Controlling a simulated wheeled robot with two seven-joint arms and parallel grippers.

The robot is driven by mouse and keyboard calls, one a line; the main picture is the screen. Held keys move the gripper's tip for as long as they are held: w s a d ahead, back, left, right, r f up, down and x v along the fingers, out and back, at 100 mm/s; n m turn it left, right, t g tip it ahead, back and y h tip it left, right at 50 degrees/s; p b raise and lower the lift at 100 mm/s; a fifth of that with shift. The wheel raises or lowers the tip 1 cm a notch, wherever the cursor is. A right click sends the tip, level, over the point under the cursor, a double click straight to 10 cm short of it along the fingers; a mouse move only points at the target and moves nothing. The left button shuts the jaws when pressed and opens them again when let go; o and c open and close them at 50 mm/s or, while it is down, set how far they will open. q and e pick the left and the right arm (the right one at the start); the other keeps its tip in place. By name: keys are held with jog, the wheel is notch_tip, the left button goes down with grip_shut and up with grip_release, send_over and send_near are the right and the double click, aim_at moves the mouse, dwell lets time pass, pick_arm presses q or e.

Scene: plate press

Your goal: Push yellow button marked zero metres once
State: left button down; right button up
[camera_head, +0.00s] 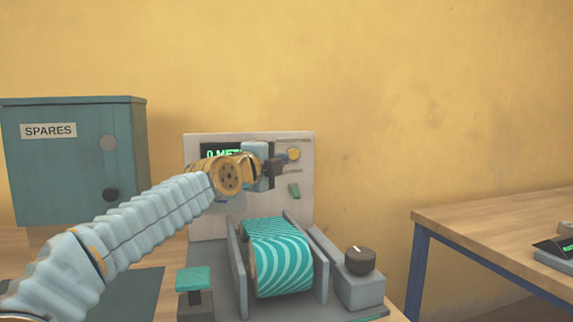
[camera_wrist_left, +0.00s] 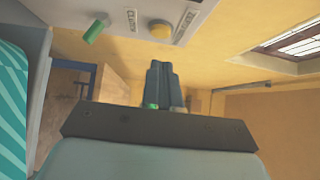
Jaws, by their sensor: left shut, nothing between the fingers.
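The yellow button (camera_head: 293,154) is on the upper right of the grey upright panel (camera_head: 305,215). It also shows in the wrist view (camera_wrist_left: 160,30), beyond my fingertips. My left gripper (camera_head: 279,167) is shut and empty, in front of the panel, just left of and slightly below the button in the head view. In the wrist view its closed fingers (camera_wrist_left: 162,72) point toward the panel, and a gap shows between them and the button in the picture. I cannot tell the depth between them. A dark display (camera_head: 222,152) with green text starting "0 MET" is partly hidden by my wrist.
A green switch (camera_head: 294,190) sits below the button. A teal striped roll (camera_head: 280,257) lies in a grey cradle below the panel. A dark knob (camera_head: 360,260) is on a grey box at right. A teal SPARES cabinet (camera_head: 75,175) stands left; a wooden table (camera_head: 490,222) stands right.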

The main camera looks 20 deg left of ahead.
pick_arm(q)
jog(key=s+b, duration=0.1)
jog(key=s, duration=0.5)
jog(key=shift+a+r, duration=0.15)
jog(key=shift+a, duration=0.25)
